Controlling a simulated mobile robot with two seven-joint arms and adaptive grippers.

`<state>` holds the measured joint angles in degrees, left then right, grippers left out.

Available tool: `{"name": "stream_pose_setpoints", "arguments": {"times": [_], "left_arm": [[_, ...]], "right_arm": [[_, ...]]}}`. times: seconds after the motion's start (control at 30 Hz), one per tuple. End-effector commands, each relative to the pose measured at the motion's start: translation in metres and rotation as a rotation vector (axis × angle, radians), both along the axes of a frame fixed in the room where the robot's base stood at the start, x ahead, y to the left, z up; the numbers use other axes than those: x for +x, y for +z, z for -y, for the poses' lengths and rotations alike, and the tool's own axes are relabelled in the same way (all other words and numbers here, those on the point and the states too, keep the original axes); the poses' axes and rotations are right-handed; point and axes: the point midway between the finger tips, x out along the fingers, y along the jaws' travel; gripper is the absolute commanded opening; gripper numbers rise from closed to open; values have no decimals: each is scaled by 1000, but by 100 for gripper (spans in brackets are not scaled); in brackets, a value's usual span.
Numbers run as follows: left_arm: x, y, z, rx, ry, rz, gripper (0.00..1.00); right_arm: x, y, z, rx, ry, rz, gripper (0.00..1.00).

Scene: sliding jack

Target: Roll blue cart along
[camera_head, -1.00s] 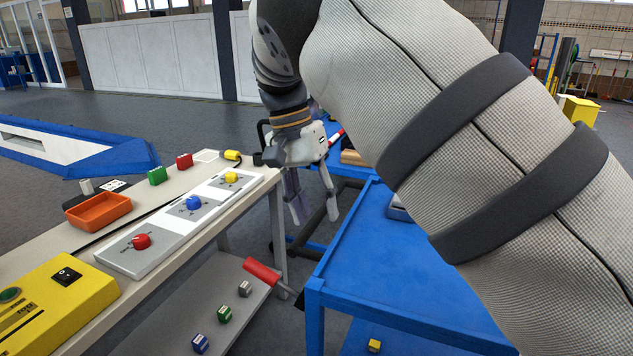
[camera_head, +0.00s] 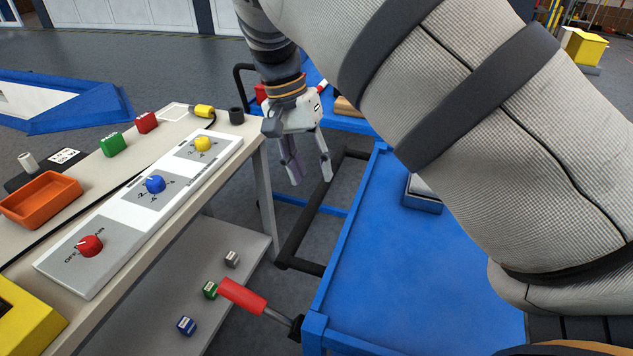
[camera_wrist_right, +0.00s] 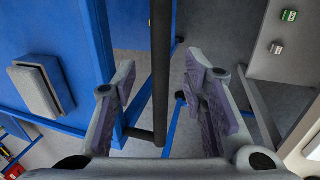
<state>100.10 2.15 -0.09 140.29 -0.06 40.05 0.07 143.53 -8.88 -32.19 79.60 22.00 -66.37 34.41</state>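The blue cart (camera_head: 400,255) stands at the right of the table, with a flat blue top and a raised rim. A dark push bar (camera_head: 309,212) sticks out from its left side. My right gripper (camera_head: 309,172) hangs above the bar, fingers pointing down, open and empty. In the right wrist view the bar (camera_wrist_right: 160,60) runs lengthwise between the spread fingers (camera_wrist_right: 160,78), with gaps on both sides; I cannot tell contact there. The cart also shows at the left of that view (camera_wrist_right: 95,55). My arm hides part of the cart. My left gripper is not in view.
A table with a panel of coloured knobs (camera_head: 155,184), an orange tray (camera_head: 42,198) and small blocks stands left. A red grip (camera_head: 243,295) juts out near the cart's front corner. A grey-topped box (camera_head: 422,194) is on the cart. Another blue surface (camera_head: 348,122) lies behind.

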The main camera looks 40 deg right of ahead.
Motion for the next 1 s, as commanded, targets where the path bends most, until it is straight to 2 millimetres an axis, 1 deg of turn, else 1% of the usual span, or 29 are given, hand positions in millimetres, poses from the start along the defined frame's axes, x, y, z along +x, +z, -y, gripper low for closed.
{"name": "stream_pose_setpoints", "arguments": {"times": [0.03, 0.1, 0.2, 0.3, 0.53, 0.57, 0.6, 0.67, 0.7, 0.73, 1.0], "left_arm": [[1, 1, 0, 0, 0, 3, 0], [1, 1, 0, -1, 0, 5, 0], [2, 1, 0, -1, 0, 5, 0], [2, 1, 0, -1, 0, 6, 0], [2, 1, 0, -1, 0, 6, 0], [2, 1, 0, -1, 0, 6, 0], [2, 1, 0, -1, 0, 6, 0], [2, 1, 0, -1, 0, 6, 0], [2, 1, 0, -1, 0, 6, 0], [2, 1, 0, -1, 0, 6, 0], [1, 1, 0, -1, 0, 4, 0]], "right_arm": [[-3, -11, 1, 2, -1, -3, 39], [-6, -24, 3, 0, 1, -2, 39], [-9, -37, 4, 1, 0, 0, 39], [-10, -42, 5, 1, 1, 1, 39], [-10, -44, 5, 0, 1, 2, 39], [-10, -43, 5, 0, 1, 2, 35], [-10, -43, 5, 0, 1, 2, 26], [-10, -43, 5, 0, 1, 1, 12], [-10, -43, 5, 0, 1, 2, 3], [-10, -43, 5, 0, 1, 1, 0], [-10, -44, 6, 0, 0, 1, 0]]}}
